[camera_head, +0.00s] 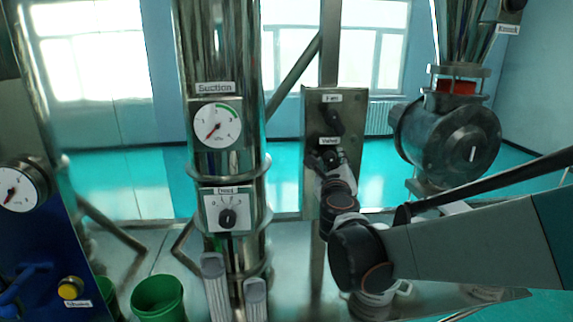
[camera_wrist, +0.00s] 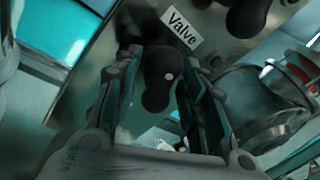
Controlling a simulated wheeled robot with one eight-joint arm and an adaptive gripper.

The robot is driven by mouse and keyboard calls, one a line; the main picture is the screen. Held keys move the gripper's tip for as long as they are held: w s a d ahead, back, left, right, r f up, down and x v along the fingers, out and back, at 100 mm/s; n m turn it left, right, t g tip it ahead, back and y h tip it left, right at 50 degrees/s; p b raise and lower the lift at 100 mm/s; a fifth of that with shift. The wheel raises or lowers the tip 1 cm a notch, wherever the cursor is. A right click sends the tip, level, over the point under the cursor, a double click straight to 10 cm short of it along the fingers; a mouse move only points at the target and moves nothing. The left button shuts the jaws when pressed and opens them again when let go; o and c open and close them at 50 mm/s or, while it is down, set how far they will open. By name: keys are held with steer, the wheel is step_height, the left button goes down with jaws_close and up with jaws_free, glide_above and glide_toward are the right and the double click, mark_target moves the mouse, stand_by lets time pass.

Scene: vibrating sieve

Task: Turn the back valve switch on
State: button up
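The valve switch, a black lobed knob (camera_wrist: 163,75), sits below a white "Valve" label (camera_wrist: 181,29) in the wrist view. In the head view it is the lower knob (camera_head: 330,157) on the grey back panel (camera_head: 314,185), largely covered by my gripper (camera_head: 333,167). In the wrist view my gripper (camera_wrist: 160,60) has one finger on each side of the knob. The fingers stand apart with the knob between them. Gaps beside the knob look small, and I cannot tell whether either finger touches it.
Another black knob (camera_head: 331,122) sits just above on the same panel. A steel column (camera_head: 225,165) with a gauge and a dial stands to the left. A steel motor drum (camera_head: 455,140) is to the right. Green buckets (camera_head: 158,298) stand at lower left.

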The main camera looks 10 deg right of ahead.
steer(key=shift+w, duration=0.2)
jaws_close()
